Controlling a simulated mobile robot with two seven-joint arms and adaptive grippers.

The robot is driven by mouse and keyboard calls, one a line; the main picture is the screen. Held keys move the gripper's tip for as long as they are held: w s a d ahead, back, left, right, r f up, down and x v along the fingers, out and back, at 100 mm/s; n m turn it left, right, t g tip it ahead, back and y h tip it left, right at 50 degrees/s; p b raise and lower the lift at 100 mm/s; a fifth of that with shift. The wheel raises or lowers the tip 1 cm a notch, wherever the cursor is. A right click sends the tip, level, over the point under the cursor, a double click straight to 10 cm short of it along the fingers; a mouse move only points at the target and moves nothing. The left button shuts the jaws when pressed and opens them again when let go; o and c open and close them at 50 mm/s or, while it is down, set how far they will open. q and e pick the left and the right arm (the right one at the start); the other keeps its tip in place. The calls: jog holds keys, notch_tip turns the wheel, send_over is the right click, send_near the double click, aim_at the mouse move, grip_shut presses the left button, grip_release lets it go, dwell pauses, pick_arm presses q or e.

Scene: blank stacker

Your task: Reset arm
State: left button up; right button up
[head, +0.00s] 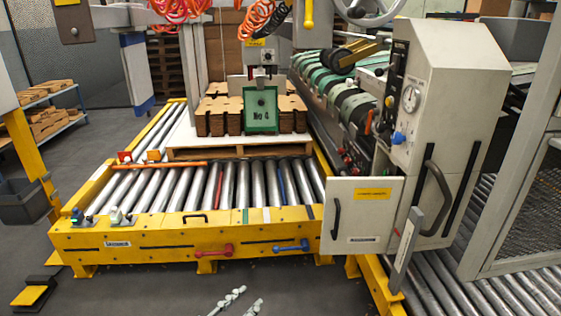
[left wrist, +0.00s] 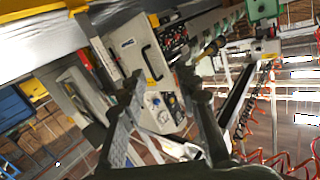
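My left gripper (head: 241,302) shows at the bottom edge of the head view, only its two grey fingertips visible, set apart with nothing between them. In the left wrist view the same gripper (left wrist: 163,90) shows its two fingers spread wide and empty, with the machine's control panel beyond them. The gripper is in front of the yellow roller conveyor (head: 150,240), over the dark floor and apart from the conveyor. My right gripper is in neither view.
A grey machine cabinet (head: 455,90) with a gauge and an open-looking door panel (head: 362,215) stands at the right. Stacked cardboard blanks (head: 220,115) sit on a pallet (head: 240,152) on the conveyor. Red and blue handles stick out in front. Floor before the conveyor is clear.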

pick_arm(q)
jog(key=s+a+f+n+g+y, duration=0.1)
jog(key=s+a+f+y, duration=0.15)
jog(key=a, duration=0.45)
jog(key=s+a+f+n+g+y, duration=0.1)
jog(key=a+f+y, duration=0.25)
jog(key=a, duration=0.35)
jog(key=s+a+f+g+y, duration=0.1)
jog(key=a+f+y, duration=0.2)
jog(key=a, duration=0.4)
jog(key=s+a+f+n+g+y, duration=0.3)
jog(key=s+a+g+y, duration=0.3)
jog(key=s+a, duration=0.95)
jog(key=s+d+f+n+h, duration=0.1)
jog(key=d+f+h, duration=0.1)
jog(key=d, duration=0.7)
jog(key=s+d+f+n+g+h, duration=0.1)
jog(key=d+f+h, duration=0.1)
jog(key=d, duration=0.7)
jog(key=shift+s+f+g+h, duration=0.3)
jog(key=shift+s+f, duration=0.1)
jog(key=shift+f, duration=0.15)
